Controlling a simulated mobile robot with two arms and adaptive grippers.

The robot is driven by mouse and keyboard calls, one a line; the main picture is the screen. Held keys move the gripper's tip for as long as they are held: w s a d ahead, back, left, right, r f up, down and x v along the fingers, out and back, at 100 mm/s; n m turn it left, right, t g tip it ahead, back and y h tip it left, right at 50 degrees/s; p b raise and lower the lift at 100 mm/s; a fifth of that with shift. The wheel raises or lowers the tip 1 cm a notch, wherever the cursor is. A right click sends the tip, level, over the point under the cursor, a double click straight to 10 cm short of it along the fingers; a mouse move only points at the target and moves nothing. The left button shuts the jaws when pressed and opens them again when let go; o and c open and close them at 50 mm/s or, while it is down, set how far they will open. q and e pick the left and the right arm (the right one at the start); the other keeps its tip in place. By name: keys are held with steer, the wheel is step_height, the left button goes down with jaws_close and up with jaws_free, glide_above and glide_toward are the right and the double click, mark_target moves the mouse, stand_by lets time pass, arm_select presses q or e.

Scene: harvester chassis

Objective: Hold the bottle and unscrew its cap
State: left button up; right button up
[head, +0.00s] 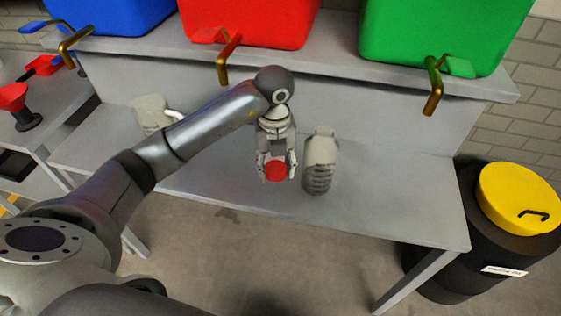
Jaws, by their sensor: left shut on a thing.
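My left gripper (277,176) points down over the grey bench, with its fingers shut on a round red cap (276,171). A pale grey bottle (320,162) with a ribbed lower part stands just right of the gripper, near the bench's front edge. A small gap shows between the bottle and the gripper fingers. The bottle's narrow top is grey and no red shows on it. My right gripper is not in view.
A pale jug (150,112) stands on the bench (400,200) behind my left arm. Blue (110,14), red (262,22) and green (430,35) containers with brass taps sit on the shelf above. A black barrel with a yellow lid (515,198) stands at right. The bench's right side is clear.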

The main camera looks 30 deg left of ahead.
mark_target(281, 165)
arm_select(q)
steer(key=w, duration=0.2)
steer(key=w+a+f+p, duration=0.1)
steer(key=w+f, duration=0.1)
steer(key=w, duration=0.1)
steer(key=shift+w+a+f, duration=0.15)
steer(key=shift+w, duration=0.2)
step_height(281, 165, down, 4)
steer(key=shift+f+p, duration=0.1)
steer(key=shift+p, duration=0.5)
steer(key=shift+w+f, duration=0.15)
steer(key=shift+f, duration=0.35)
steer(key=o, duration=1.1)
steer(key=shift+a, duration=0.1)
steer(key=shift+r, duration=0.1)
